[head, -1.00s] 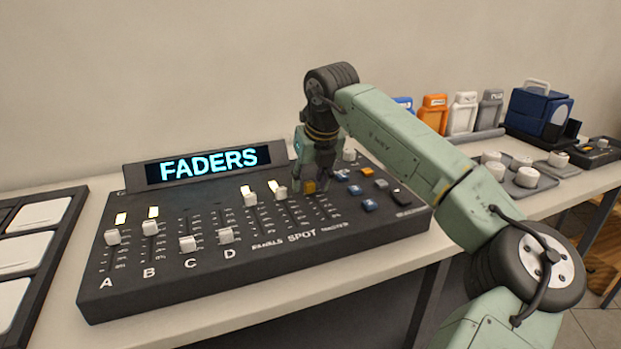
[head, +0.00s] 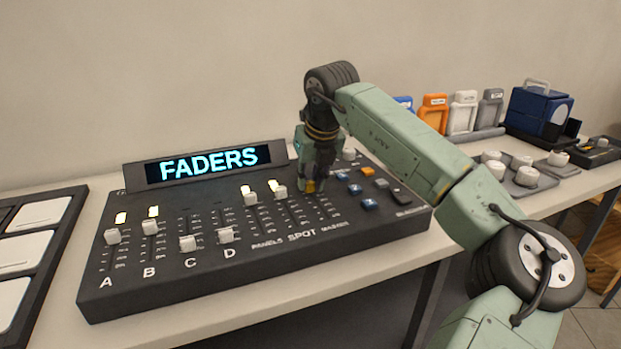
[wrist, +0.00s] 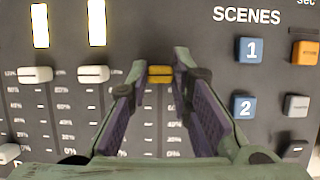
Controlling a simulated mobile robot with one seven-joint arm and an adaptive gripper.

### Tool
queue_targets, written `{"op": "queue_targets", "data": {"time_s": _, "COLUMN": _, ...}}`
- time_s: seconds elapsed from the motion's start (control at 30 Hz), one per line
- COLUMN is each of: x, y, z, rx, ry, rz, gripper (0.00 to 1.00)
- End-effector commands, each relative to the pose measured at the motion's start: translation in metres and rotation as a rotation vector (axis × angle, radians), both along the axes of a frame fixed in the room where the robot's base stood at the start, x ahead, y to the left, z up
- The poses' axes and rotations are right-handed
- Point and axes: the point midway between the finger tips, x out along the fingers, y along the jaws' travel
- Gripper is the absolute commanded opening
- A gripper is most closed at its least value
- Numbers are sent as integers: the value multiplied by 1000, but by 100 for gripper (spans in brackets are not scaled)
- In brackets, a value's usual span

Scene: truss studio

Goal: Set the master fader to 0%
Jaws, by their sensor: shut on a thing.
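The master fader has a yellow knob (head: 309,187) on the dark lighting console (head: 190,285). It also shows in the wrist view (wrist: 160,73), near the top of its slot, level with the two white knobs to its left. The percent marks run down the panel below it, with 0% at the bottom. My gripper (wrist: 158,70) is over the console with one finger on each side of the yellow knob, shut on it. In the head view my gripper (head: 312,178) partly covers the knob and the upper part of its slot.
White fader knobs stand left of my gripper, the nearest being the spot knob (head: 280,193). Blue scene buttons (wrist: 250,50) lie close to the right of my fingers. A lit FADERS display (head: 208,164) rises behind the console. The slot below the yellow knob is clear.

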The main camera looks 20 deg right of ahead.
Motion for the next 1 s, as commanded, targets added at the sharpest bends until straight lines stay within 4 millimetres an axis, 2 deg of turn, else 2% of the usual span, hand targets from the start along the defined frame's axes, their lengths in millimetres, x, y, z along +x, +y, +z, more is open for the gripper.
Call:
{"op": "queue_targets", "data": {"time_s": 0.17, "x": -1, "y": 0, "z": 0, "rx": 0, "ry": 0, "rz": 0, "gripper": 0}}
{"op": "queue_targets", "data": {"time_s": 0.27, "x": -12, "y": -2, "z": -3, "rx": 0, "ry": -3, "rz": -2, "gripper": 0}}
{"op": "queue_targets", "data": {"time_s": 0.5, "x": -72, "y": -5, "z": -6, "rx": -4, "ry": -3, "rz": -4, "gripper": 0}}
{"op": "queue_targets", "data": {"time_s": 0.63, "x": -95, "y": -4, "z": -3, "rx": -2, "ry": -3, "rz": -2, "gripper": 0}}
{"op": "queue_targets", "data": {"time_s": 0.77, "x": -104, "y": -4, "z": -1, "rx": -1, "ry": -1, "rz": -1, "gripper": 0}}
{"op": "queue_targets", "data": {"time_s": 1.0, "x": -106, "y": -3, "z": 0, "rx": 0, "ry": 5, "rz": 0, "gripper": 0}}
